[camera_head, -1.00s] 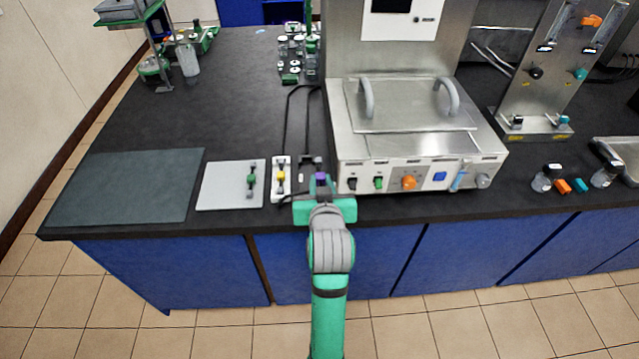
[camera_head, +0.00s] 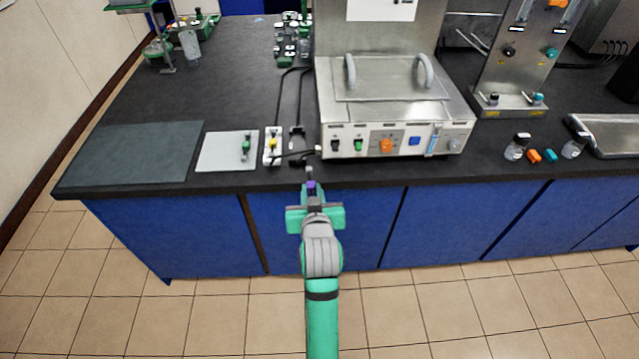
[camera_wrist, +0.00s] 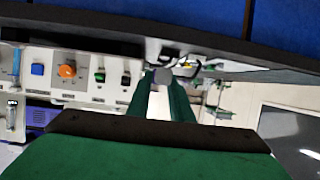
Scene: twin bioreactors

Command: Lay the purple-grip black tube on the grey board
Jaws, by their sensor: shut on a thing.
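My gripper (camera_head: 311,192) is shut on the purple grip (camera_head: 311,187) of the tube, just off the bench's front edge. A short grey-black end (camera_head: 309,174) points from the grip toward the bench; how much more black tube hangs from it cannot be told. In the wrist view, a grey round tip and white part (camera_wrist: 160,103) show between my green fingers (camera_wrist: 158,110). The pale grey board (camera_head: 229,158) lies on the bench, left of my gripper. A small green-grip piece (camera_head: 246,148) lies on its right part.
A dark slate mat (camera_head: 140,152) lies left of the board. A white strip with a yellow part (camera_head: 272,146) and a dark clip (camera_head: 297,141) stand between the board and the steel machine (camera_head: 390,105). Dark lines run back to bottles.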

